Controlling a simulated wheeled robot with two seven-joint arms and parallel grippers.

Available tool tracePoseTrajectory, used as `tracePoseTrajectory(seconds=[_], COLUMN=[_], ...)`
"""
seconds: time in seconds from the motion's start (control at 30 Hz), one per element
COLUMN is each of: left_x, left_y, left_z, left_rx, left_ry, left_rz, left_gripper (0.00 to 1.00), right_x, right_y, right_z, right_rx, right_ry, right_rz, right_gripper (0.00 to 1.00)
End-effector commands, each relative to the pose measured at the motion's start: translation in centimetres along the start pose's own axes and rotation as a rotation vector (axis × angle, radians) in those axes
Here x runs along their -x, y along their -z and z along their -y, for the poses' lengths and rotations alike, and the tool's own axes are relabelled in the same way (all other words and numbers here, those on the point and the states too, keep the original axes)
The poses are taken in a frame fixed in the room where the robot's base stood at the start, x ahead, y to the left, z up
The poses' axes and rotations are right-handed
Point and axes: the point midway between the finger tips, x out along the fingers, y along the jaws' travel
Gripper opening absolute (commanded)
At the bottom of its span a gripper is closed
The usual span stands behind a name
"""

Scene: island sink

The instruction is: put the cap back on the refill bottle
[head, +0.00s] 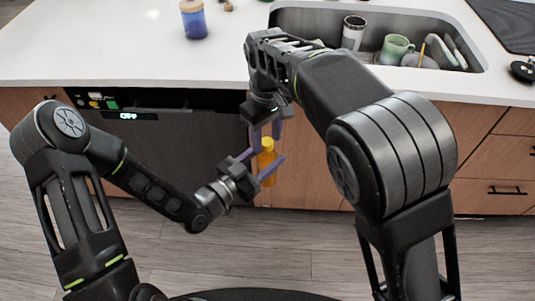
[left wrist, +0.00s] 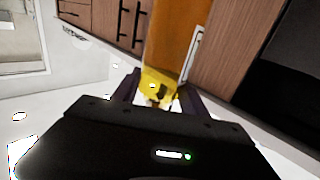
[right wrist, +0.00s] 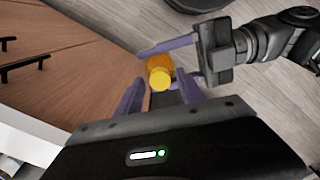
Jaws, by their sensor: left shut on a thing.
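The amber refill bottle (head: 268,174) is upright in front of the island cabinet. My left gripper (head: 264,167) is shut on its body from the left; the bottle shows yellow between the fingers in the left wrist view (left wrist: 157,84). A round yellow cap (right wrist: 160,78) is at the bottle's top end in the right wrist view; I cannot tell whether it is seated. My right gripper (head: 266,142) points down from above. In the right wrist view its fingers (right wrist: 160,80) are apart on either side of the cap, with gaps visible.
The white countertop (head: 110,45) lies behind the arms, with a blue jar (head: 194,22) on it. The sink (head: 300,18) holds a dark cup (head: 353,32) and a green mug (head: 396,48). A black dishwasher front (head: 150,135) and wood cabinets (head: 480,140) stand close behind the grippers.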

Motion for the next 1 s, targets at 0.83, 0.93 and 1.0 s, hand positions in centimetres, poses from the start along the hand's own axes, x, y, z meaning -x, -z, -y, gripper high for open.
tracePoseTrajectory(seconds=[0.83, 0.93, 1.0], left_x=[-0.01, -0.01, -0.01], left_y=[0.04, 0.04, 0.04], left_z=[-0.01, -0.01, -0.01], left_rx=[0.0, 0.0, 0.0], left_ry=[0.0, 0.0, 0.0], left_rz=[-0.001, -0.001, -0.001], left_gripper=[0.0, 0.0, 0.0], right_x=[0.05, 0.05, 0.05], right_y=[0.01, 0.01, 0.01], right_z=[-0.01, -0.01, -0.01], right_rx=[-0.001, -0.003, -0.003], right_ry=[0.0, 0.0, 0.0], right_rz=[0.0, 0.0, 0.0], right_gripper=[0.0, 0.0, 0.0])
